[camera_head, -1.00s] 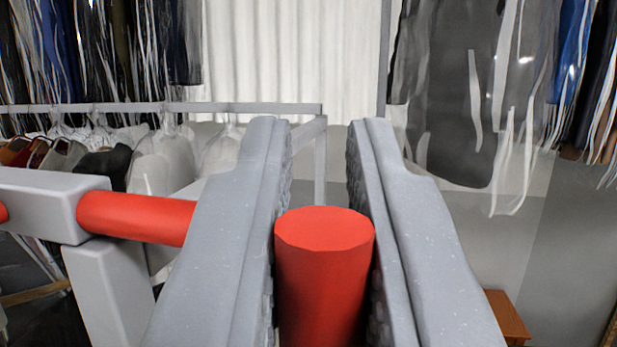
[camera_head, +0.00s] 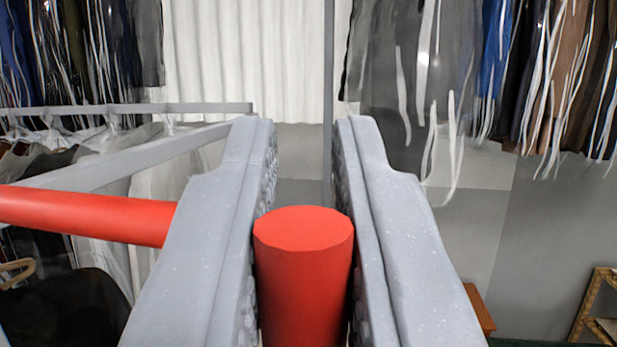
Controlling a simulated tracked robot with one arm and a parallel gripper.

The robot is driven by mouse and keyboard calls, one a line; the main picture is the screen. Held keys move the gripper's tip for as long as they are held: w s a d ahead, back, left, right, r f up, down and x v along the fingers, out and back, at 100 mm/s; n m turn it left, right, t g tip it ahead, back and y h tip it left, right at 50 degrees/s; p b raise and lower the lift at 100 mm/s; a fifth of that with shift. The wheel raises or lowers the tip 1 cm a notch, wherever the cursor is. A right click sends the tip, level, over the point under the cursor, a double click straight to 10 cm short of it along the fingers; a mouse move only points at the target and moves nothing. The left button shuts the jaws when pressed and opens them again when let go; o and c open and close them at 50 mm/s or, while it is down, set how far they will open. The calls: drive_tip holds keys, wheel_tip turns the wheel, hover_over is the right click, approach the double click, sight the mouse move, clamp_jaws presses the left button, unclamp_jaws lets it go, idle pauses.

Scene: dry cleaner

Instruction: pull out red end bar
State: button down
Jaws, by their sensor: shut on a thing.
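My gripper (camera_head: 303,215) is in the middle of the view, its two grey padded fingers shut on a red cylinder (camera_head: 304,275). The cylinder stands upright between the fingers, its flat top facing up. A red horizontal bar (camera_head: 90,213) runs from the left edge and passes out of sight behind the left finger. The cylinder may be an end of the red bar, but the fingers hide any join between them.
A grey rack rail (camera_head: 130,158) runs at the left, with hanging garments (camera_head: 110,200) below it. Bagged clothes (camera_head: 420,90) hang at the back right. A wooden stool (camera_head: 478,308) and a wooden shelf (camera_head: 590,300) stand low at the right. A white curtain (camera_head: 245,60) is behind.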

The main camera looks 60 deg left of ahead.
drive_tip(key=shift+r, duration=0.1)
drive_tip(key=c, duration=1.4)
unclamp_jaws()
drive_tip(key=shift+s, duration=0.1)
drive_tip(key=shift+s+d+f+b, duration=0.15)
drive_tip(key=shift+d+f+b, duration=0.25)
drive_tip(key=shift+d+f, duration=0.05)
drive_tip(key=b+v, duration=0.8)
drive_tip(key=v, duration=0.4)
drive_tip(key=shift+s+d, duration=0.2)
drive_tip(key=shift+d, duration=0.1)
drive_tip(key=shift+r, duration=0.1)
